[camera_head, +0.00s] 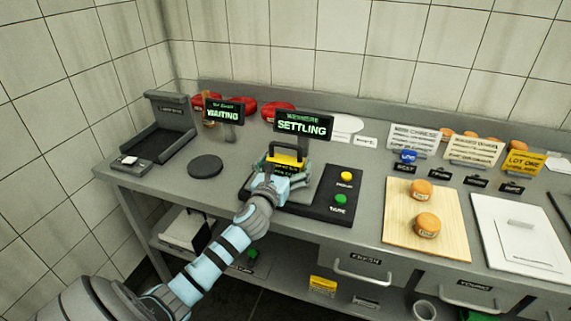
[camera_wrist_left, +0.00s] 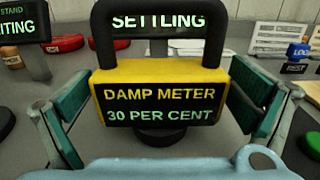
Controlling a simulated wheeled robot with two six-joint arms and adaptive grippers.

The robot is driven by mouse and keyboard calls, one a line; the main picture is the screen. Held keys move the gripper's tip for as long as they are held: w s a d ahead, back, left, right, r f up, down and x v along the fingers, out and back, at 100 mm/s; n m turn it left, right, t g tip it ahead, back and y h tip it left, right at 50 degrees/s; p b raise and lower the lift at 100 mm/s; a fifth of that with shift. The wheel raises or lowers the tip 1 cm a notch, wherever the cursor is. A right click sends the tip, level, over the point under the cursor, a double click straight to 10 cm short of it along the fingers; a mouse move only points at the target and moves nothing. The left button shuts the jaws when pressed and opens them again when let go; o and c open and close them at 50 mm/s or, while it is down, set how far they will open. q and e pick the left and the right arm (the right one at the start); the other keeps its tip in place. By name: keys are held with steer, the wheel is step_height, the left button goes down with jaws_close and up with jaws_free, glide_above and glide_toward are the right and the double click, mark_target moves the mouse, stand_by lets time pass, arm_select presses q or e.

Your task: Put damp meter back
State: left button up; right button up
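The damp meter (camera_head: 286,161), a yellow block with a black loop handle, is at the weigher in the middle of the bench. In the left wrist view the damp meter (camera_wrist_left: 160,92) is upright and its face reads 30 PER CENT. A dark round part shows under it; I cannot tell whether it rests or hangs just above the surface. My left gripper (camera_head: 279,177) has its teal fingers at both sides of the meter, their tips seeming to touch it. The fingers also show in the left wrist view (camera_wrist_left: 160,85). My right gripper is not in view.
The SETTLING sign (camera_head: 302,124) rises behind the meter and the WAITING sign (camera_head: 223,113) stands to its left. A black disc (camera_head: 205,166) lies left of my gripper. Yellow (camera_head: 346,176) and green (camera_head: 340,199) buttons are close on the right, then a board (camera_head: 397,217) with two cheeses.

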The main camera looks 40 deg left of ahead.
arm_select(q)
steer(key=shift+r, duration=0.15)
steer(key=v, duration=1.2)
steer(key=shift+p, duration=0.4)
